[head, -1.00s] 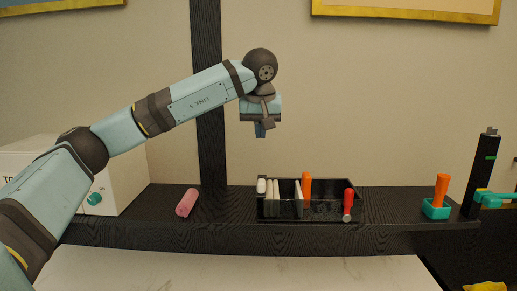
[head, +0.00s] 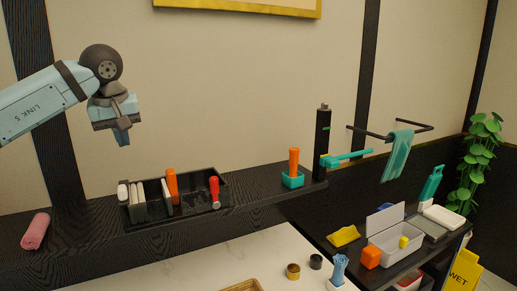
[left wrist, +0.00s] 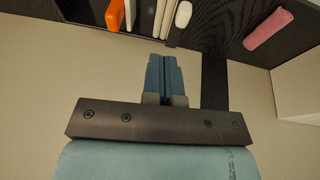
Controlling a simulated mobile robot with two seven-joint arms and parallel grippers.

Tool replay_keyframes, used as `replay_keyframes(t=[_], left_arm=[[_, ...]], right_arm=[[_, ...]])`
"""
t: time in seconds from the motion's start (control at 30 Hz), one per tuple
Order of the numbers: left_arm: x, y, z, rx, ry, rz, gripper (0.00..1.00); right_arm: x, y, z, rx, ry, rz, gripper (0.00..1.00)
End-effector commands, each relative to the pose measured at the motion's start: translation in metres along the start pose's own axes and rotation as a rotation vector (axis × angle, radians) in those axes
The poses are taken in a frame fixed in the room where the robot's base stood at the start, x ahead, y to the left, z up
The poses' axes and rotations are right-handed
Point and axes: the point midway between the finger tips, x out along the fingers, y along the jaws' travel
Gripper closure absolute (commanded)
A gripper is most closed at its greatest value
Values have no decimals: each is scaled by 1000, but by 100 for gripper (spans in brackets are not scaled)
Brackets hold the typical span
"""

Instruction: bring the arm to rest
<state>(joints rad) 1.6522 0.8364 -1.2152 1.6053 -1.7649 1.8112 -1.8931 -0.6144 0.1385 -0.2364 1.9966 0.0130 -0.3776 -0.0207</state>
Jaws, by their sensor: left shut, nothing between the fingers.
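My left gripper (head: 122,137) hangs in the upper left of the head view, pointing down, shut and empty. It is in the air above and to the left of the black bin (head: 202,208) on the dark shelf, touching nothing. In the left wrist view its closed blue fingers (left wrist: 164,72) have nothing between them. My right gripper shows in neither view.
The bin holds pale slabs, an orange-handled item (head: 172,187) and a red-handled one (head: 214,190). A pink roll (head: 35,231) lies left of it. A teal holder (head: 292,180) and black post (head: 322,143) stand right. A side table holds a grey box (head: 396,243).

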Motion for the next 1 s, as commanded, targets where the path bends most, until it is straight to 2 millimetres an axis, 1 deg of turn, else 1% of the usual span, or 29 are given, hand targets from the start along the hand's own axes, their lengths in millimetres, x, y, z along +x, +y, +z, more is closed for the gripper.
replay_keyframes(t=[0.03,0.07,0.1,0.13,0.17,0.2,0.27,0.3,0.37,0.4,0.5,0.57,0.6,0.7,0.8,0.93,1.0], left_arm=[[23,19,18,-3,-67,49,100],[35,31,30,-14,-111,87,100],[51,48,49,-33,-181,142,100],[63,60,64,-54,-238,184,100],[73,73,79,-78,-298,225,100],[86,87,100,-116,-380,275,100],[100,107,131,-180,-511,343,100],[108,119,151,-230,-602,384,100],[117,134,180,-312,-745,434,100],[121,144,199,-374,-844,463,100],[127,162,239,-545,-1095,512,100],[128,171,259,-660,-1251,526,100],[128,175,271,-741,-1357,527,100],[128,182,292,-958,-1620,510,100],[132,182,305,-1195,-1882,456,100],[146,174,312,-1525,-2216,329,100],[160,165,314,-1712,-2387,236,100]], right_arm=[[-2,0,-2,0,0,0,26],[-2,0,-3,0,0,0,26],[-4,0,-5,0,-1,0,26],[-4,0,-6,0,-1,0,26],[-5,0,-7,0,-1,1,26],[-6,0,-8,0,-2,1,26],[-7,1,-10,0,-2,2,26],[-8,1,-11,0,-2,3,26],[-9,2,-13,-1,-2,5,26],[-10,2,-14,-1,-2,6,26],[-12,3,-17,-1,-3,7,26],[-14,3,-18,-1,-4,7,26],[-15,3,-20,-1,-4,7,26],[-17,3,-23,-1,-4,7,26],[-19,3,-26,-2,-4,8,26],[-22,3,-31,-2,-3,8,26],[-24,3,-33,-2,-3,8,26]])
